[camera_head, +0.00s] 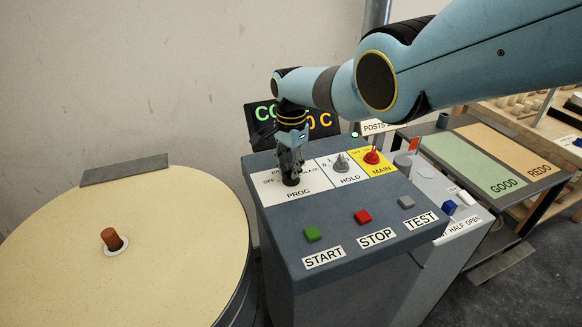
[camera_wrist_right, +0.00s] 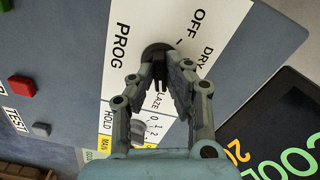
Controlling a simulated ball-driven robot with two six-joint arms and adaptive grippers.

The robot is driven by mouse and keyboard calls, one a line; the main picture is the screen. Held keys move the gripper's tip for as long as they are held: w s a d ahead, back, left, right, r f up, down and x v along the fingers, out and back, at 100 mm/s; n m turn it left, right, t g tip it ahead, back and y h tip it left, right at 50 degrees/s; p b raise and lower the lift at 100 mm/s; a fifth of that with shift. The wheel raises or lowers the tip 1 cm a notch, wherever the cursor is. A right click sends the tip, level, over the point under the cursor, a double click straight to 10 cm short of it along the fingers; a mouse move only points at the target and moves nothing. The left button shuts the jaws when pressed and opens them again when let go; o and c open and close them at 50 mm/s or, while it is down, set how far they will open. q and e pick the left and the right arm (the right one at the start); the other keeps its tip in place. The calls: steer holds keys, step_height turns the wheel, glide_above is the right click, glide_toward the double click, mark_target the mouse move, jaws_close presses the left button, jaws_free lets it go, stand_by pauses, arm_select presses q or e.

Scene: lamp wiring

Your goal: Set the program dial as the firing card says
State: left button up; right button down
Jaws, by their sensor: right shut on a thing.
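The program dial (camera_head: 291,181) is a dark knob on the white PROG plate (camera_head: 302,186) of the grey control box. My right gripper (camera_head: 290,172) comes down on it from above and is shut on it. In the right wrist view the fingertips of the gripper (camera_wrist_right: 160,75) close around the dark dial (camera_wrist_right: 157,49), which they partly hide. The words OFF and DRY show beside it, with part of a word ending in LAZE. The dial's pointer cannot be made out. No firing card can be made out. My left gripper is not in view.
The HOLD knob (camera_head: 341,163) and the red MAIN knob (camera_head: 372,156) stand right of the dial. Green START (camera_head: 312,234), red STOP (camera_head: 363,217) and grey TEST (camera_head: 406,202) buttons sit in front. A lit display (camera_head: 325,123) stands behind. A round kiln lid (camera_head: 180,230) is at left.

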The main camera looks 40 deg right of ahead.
mark_target(291, 170)
steer(key=shift+w+r, duration=0.1)
steer(key=c, duration=1.4)
jaws_free()
steer(key=shift+o, duration=0.3)
step_height(291, 170, up, 12)
